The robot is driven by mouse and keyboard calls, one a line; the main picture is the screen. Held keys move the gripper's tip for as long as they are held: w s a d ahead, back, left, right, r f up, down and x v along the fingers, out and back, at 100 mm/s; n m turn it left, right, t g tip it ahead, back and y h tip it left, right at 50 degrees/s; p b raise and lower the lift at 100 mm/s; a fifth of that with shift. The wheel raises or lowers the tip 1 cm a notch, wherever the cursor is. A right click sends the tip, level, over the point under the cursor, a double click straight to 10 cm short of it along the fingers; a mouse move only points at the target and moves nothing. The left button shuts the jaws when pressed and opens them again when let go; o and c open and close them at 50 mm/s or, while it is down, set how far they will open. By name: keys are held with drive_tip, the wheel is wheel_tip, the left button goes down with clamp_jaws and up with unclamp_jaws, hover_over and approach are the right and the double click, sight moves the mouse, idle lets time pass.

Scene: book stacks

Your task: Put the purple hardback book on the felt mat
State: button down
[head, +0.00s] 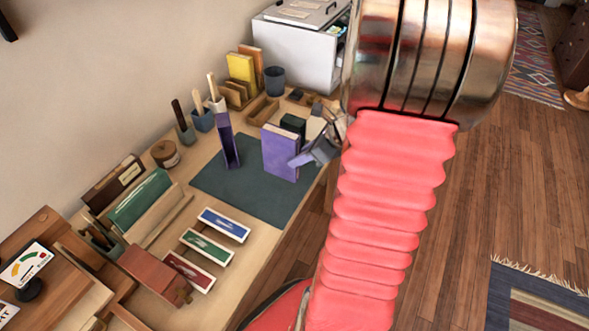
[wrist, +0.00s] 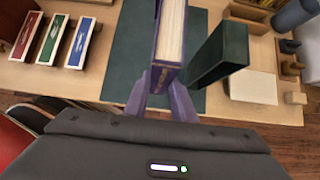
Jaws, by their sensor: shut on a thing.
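The purple hardback book (head: 279,153) stands upright over the right part of the dark green felt mat (head: 250,195). My gripper (head: 302,158) is shut on its right edge. In the wrist view the book (wrist: 170,35) sits between the two fingers of my gripper (wrist: 163,84), with its pale page edges facing up. The mat (wrist: 130,60) shows below and on both sides of it. I cannot tell whether the book's lower edge touches the mat.
A thin purple upright piece (head: 227,142) stands on the mat's left part. A dark green block (head: 293,124) is close behind the book; it also shows in the wrist view (wrist: 222,52). Blue, green and red boxes (head: 224,224) lie in front. The mat's front is clear.

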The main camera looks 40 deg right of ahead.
drive_tip(key=shift+f, duration=0.75)
drive_tip(key=shift+f, duration=1.9)
drive_tip(key=c, duration=1.5)
unclamp_jaws()
approach(298, 170)
drive_tip(key=v, duration=0.3)
